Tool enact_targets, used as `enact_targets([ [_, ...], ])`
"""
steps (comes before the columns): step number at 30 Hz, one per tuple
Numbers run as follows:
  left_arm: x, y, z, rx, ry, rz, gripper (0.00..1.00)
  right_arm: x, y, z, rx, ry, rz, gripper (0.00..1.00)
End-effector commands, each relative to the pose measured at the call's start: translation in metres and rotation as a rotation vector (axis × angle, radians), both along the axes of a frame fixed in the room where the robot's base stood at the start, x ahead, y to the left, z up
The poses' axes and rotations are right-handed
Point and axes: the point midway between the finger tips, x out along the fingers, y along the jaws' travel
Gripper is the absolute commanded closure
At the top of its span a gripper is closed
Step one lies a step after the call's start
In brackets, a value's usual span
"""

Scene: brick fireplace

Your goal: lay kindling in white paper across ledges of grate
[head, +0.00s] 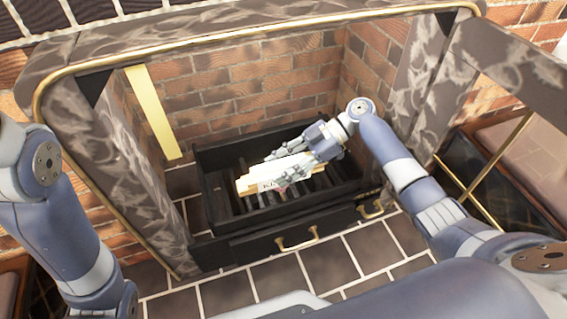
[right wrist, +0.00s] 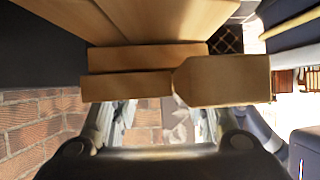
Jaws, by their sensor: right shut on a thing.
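The kindling (head: 247,184), pale wood sticks in a white paper wrap (head: 291,162) with dark lettering, is in my right gripper (head: 284,174) inside the fireplace. The gripper is shut on it and holds it over the black grate (head: 216,202). The bundle lies roughly level above the dark bars. I cannot tell whether it touches the ledges. In the right wrist view, the squared ends of several kindling sticks (right wrist: 127,86) fill the space in front of the fingers, partly hiding them. The left arm shows at the left of the head view, but its gripper is out of sight.
Brick walls (head: 240,88) close in the back and sides. A marbled surround with a brass edge (head: 200,40) frames the opening. A yellow strip (head: 153,110) hangs at the left. A black drawer front with brass handles (head: 297,240) is below the grate, before a tiled floor (head: 275,277).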

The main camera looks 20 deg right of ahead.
Motion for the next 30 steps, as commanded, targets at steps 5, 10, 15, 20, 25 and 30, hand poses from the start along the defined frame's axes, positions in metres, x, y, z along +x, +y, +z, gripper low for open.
enact_targets([
  [5,-0.003,0.000,-0.001,0.000,-0.007,0.000,0.39,0.000,0.000,-0.004,0.001,-0.001,0.000,0.93],
  [10,-0.005,0.000,-0.002,0.000,-0.014,0.000,0.39,0.000,0.000,-0.007,0.001,-0.001,0.000,0.93],
  [15,-0.006,0.000,-0.001,0.000,-0.016,0.001,0.39,0.000,0.000,-0.008,0.001,-0.001,0.000,0.43],
  [20,-0.006,0.000,-0.001,0.000,-0.016,0.001,0.39,0.000,0.000,-0.008,0.001,0.000,0.000,0.35],
  [25,-0.006,0.000,-0.002,0.001,-0.015,0.001,0.39,0.000,0.000,-0.009,-0.001,0.001,0.000,0.35],
  [30,-0.006,0.000,-0.001,0.001,-0.015,0.001,0.39,0.001,0.000,0.001,0.000,-0.003,-0.001,0.35],
])
